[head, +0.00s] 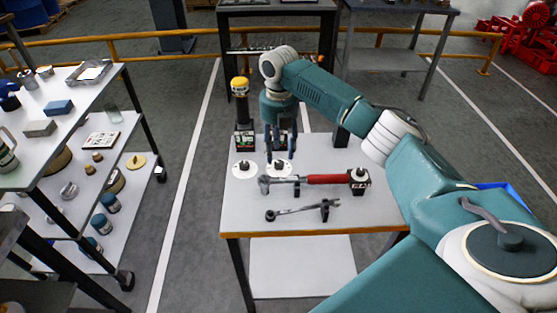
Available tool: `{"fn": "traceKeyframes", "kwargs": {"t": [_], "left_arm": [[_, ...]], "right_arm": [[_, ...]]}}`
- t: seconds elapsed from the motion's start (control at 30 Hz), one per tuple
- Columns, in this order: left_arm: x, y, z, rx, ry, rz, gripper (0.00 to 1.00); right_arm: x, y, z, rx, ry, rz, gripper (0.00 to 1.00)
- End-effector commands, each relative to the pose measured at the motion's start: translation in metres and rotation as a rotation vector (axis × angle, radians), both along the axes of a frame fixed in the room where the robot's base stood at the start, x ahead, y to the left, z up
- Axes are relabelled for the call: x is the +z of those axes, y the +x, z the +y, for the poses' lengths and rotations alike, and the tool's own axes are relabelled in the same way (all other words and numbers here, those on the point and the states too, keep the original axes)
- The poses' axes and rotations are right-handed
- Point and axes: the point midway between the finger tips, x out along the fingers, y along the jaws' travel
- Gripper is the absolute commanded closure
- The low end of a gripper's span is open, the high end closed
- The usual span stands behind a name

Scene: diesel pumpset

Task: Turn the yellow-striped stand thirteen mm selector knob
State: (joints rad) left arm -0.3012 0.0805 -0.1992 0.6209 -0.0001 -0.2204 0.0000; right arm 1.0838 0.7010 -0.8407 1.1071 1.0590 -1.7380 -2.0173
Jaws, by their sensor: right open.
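Two small dark knobs on round white dials stand on the grey table (235,215): the left dial knob (245,165) and the right dial knob (279,167). They are too small for me to read any size mark, and I cannot make out yellow stripes on them. My right gripper (281,148) points down with its dark fingers apart and empty. In the picture its fingertips are just above the right dial; I cannot tell whether they touch the knob. My left gripper is not in view.
A red-handled tool (325,179) lies across the table in front of the dials, with a spanner (300,210) on a holder nearer the front. A dark post with a yellow top (240,87) stands behind the left dial. A loaded shelf cart (60,150) is at left.

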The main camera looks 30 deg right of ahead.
Motion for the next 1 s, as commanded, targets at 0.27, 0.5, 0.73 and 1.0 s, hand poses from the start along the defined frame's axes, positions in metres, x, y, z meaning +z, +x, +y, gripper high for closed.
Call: {"fn": "traceKeyframes", "kwargs": {"t": [0.27,0.5,0.73,1.0], "left_arm": [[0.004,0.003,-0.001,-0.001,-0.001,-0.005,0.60],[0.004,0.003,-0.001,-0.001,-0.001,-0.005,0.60],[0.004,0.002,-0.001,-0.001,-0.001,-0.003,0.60],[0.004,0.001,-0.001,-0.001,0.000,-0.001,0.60]], "right_arm": [[-0.042,0.000,0.000,-0.001,0.000,0.001,0.56],[-0.051,0.000,0.000,0.000,-0.001,-0.001,0.56],[-0.050,0.000,0.000,0.000,-0.001,-0.001,0.68],[-0.051,-0.001,0.001,0.000,0.000,0.003,0.99]]}}
